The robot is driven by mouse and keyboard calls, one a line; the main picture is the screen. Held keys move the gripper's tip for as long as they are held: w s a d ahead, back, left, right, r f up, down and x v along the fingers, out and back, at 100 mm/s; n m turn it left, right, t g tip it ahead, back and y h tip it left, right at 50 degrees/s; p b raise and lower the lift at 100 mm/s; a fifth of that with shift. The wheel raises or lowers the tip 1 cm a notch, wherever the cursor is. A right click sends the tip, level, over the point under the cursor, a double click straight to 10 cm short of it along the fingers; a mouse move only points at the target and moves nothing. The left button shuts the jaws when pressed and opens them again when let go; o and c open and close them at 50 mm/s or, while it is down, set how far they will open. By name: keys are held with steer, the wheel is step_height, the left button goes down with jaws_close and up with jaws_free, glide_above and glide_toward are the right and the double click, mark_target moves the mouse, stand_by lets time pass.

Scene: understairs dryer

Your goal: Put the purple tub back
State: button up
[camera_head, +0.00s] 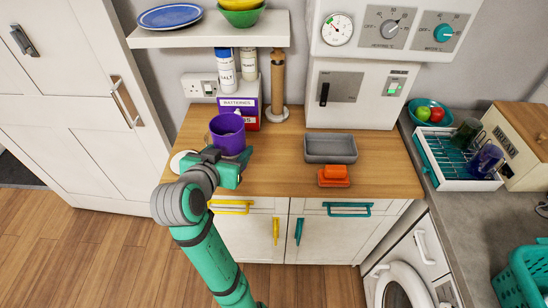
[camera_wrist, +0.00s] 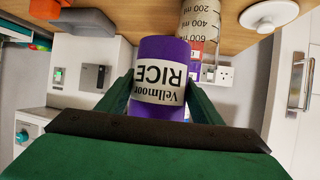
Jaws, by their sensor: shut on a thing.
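The purple tub (camera_head: 227,132) is over the left part of the wooden counter, in front of a purple box marked BATTERIES (camera_head: 238,104). In the wrist view the tub (camera_wrist: 161,60) shows a white label reading "Vellmoor RICE", upside down in that picture. My gripper (camera_head: 232,162) is shut on the tub, with a green finger on each side of it in the wrist view (camera_wrist: 160,98). I cannot tell whether the tub's base touches the counter.
A clear measuring jug (camera_wrist: 200,22) stands close to the tub. A white round item (camera_head: 181,161) lies left of it. A grey tray (camera_head: 330,148) and an orange item (camera_head: 334,176) sit right, with bare counter (camera_head: 280,165) between. A shelf (camera_head: 208,33) overhangs the back.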

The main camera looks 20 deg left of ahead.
steer(key=w+d+f, duration=0.2)
steer(key=w+f, duration=0.1)
steer(key=w, duration=0.1)
steer(key=w+d+f, duration=0.2)
steer(key=w+f, duration=0.1)
steer(key=w, duration=0.1)
steer(key=w+d+f, duration=0.2)
steer(key=w+f, duration=0.1)
steer(key=w, duration=0.1)
steer(key=shift+w+d+f, duration=0.2)
steer(key=shift+w+f, duration=0.2)
steer(key=shift+f, duration=1.55)
steer(key=o, duration=1.6)
steer(key=shift+f, duration=0.15)
steer(key=shift+c, duration=0.2)
